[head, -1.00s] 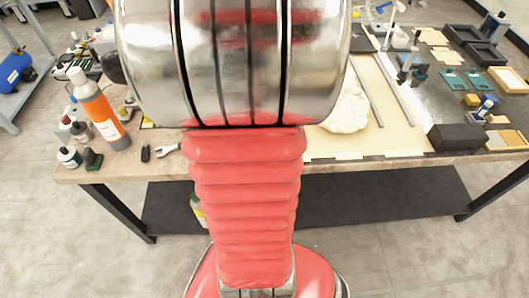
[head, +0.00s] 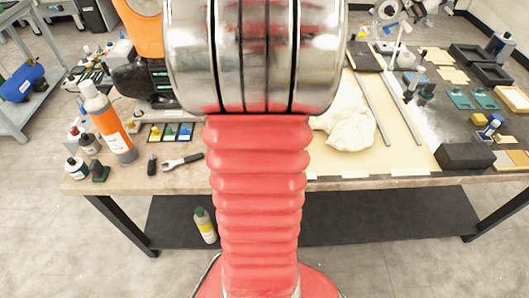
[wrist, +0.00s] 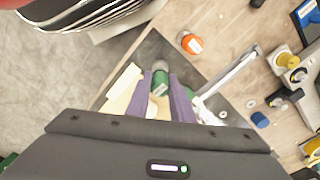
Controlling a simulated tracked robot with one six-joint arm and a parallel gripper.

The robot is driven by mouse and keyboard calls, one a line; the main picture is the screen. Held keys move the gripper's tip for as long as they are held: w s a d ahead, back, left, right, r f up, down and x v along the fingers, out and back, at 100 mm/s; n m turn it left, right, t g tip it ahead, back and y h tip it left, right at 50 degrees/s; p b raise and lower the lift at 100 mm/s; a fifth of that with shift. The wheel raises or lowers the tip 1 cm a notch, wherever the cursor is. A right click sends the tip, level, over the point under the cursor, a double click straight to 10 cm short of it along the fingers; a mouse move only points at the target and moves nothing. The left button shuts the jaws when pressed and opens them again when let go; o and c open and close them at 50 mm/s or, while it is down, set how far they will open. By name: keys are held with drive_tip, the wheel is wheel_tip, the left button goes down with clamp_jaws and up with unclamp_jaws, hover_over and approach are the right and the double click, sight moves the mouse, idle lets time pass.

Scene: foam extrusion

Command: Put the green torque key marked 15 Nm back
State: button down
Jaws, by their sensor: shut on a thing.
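In the wrist view, my gripper (wrist: 161,98) has its purple fingers closed around a green cylindrical piece (wrist: 160,78), which fits the green torque key. It sticks out past the fingertips, with a pale part between them. The 15 Nm marking cannot be read. In the head view, my arm blocks the middle, and I cannot make out the held piece. A dark holder with yellow, blue and green patches (head: 171,131) lies on the bench at the left; whether it is the key's place cannot be told.
In the wrist view, an orange-capped item (wrist: 190,43), a metal lever (wrist: 230,75) and yellow-topped parts (wrist: 286,61) are nearby. In the head view, an orange-labelled bottle (head: 108,122), a wrench (head: 183,161) and white foam (head: 347,122) sit on the bench (head: 240,182).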

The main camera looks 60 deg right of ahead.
drive_tip(key=shift+f, duration=1.85)
drive_tip(key=c, duration=1.6)
unclamp_jaws()
drive_tip(key=shift+o, duration=0.2)
wheel_tip(320, 180, up, 12)
drive_tip(key=shift+a+r, duration=0.1)
drive_tip(key=shift+a, duration=0.05)
drive_tip(key=shift+w, duration=0.1)
